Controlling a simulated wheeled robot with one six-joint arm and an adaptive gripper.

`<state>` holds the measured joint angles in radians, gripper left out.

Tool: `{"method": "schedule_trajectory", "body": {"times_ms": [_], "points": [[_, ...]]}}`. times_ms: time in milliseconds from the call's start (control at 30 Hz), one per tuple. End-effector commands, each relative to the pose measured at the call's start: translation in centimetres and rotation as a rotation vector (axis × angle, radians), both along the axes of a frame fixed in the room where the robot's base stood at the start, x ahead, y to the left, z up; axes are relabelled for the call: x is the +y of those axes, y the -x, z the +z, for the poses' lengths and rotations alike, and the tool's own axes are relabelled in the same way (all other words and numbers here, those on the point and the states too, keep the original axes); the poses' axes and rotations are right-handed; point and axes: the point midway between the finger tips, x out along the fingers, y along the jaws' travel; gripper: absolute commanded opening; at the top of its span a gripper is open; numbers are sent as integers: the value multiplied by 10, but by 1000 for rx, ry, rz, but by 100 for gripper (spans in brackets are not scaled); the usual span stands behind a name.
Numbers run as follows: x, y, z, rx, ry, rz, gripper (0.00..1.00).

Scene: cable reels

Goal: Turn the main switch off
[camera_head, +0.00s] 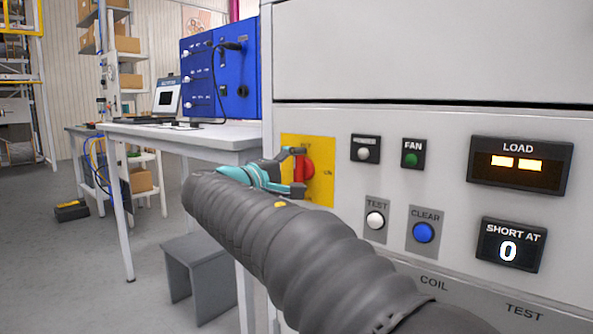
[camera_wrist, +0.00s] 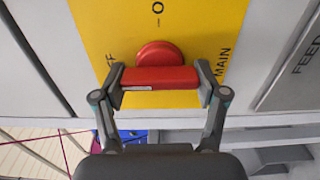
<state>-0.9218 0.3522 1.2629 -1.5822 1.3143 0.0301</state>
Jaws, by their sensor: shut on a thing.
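The main switch is a red rotary knob (camera_head: 305,170) on a yellow plate (camera_head: 320,188) on the grey cabinet front. My gripper (camera_head: 297,170) reaches it from the left, with one finger above and one below the handle. In the wrist view my gripper (camera_wrist: 162,80) is shut on the red handle (camera_wrist: 165,76), a finger at each end. The handle lies across the picture there. A pale line marks its left half, on the side of the partly hidden letters "FF". "MAIN" is at the right and an "O" with a dash at the top.
Right of the plate are a white TEST button (camera_head: 375,219), a blue CLEAR button (camera_head: 423,233), a green FAN button (camera_head: 411,159) and a lit LOAD display (camera_head: 520,165). A white table (camera_head: 185,136) and a grey stool (camera_head: 203,265) stand left of the cabinet.

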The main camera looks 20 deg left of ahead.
Motion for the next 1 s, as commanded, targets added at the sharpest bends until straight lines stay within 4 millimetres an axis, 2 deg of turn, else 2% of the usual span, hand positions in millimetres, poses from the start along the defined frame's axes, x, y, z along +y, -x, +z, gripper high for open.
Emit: {"method": "schedule_trajectory", "body": {"times_ms": [133, 167, 233, 267, 667, 767, 1000], "points": [[0, 0, 1, -3, 1, 2, 37], [0, 0, 1, -3, 1, 2, 77], [0, 0, 1, -2, 1, 2, 94], [0, 0, 1, -2, 1, 1, 98], [2, 3, 0, -1, -1, 1, 98], [6, 12, 0, 0, 0, 1, 98], [24, 54, 0, -1, 0, 5, 98]]}}
